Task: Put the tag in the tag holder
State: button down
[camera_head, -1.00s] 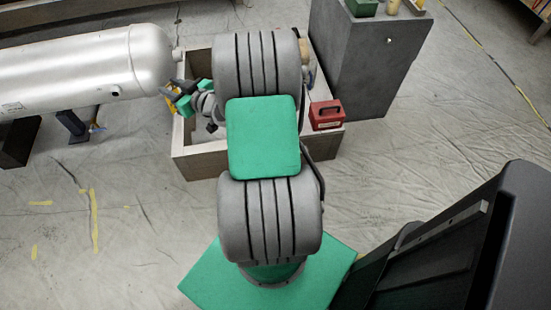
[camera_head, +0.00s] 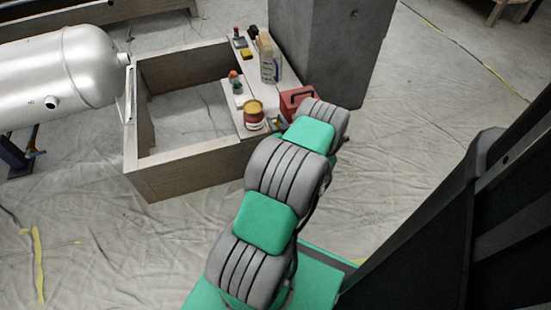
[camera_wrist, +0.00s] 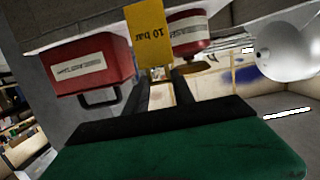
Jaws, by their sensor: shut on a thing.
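A yellow tag (camera_wrist: 147,35) with "10 bar" printed on it shows upside down at the top of the wrist view. My gripper (camera_wrist: 162,78) is shut on the tag, which sits at the ends of its two dark fingers. In the head view my arm's end is mostly hidden behind its own links, close to the red box and the bench's front corner. I cannot pick out the tag holder with certainty in either view.
A wooden frame bench (camera_head: 150,178) carries a red box (camera_head: 294,100), a red and yellow can (camera_head: 254,115), a tan upright container (camera_head: 267,57) and small items. A silver tank (camera_head: 70,70) lies left, a grey pillar (camera_head: 330,50) stands behind. Floor is open in front.

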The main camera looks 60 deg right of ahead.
notch_tip(320, 180, down, 10)
jog(key=b, duration=0.4)
jog(key=shift+s+f, duration=0.15)
jog(key=shift+f+b, duration=0.15)
jog(key=shift+b, duration=0.15)
jog(key=c, duration=1.1)
grip_release()
jog(key=shift+o, duration=0.2)
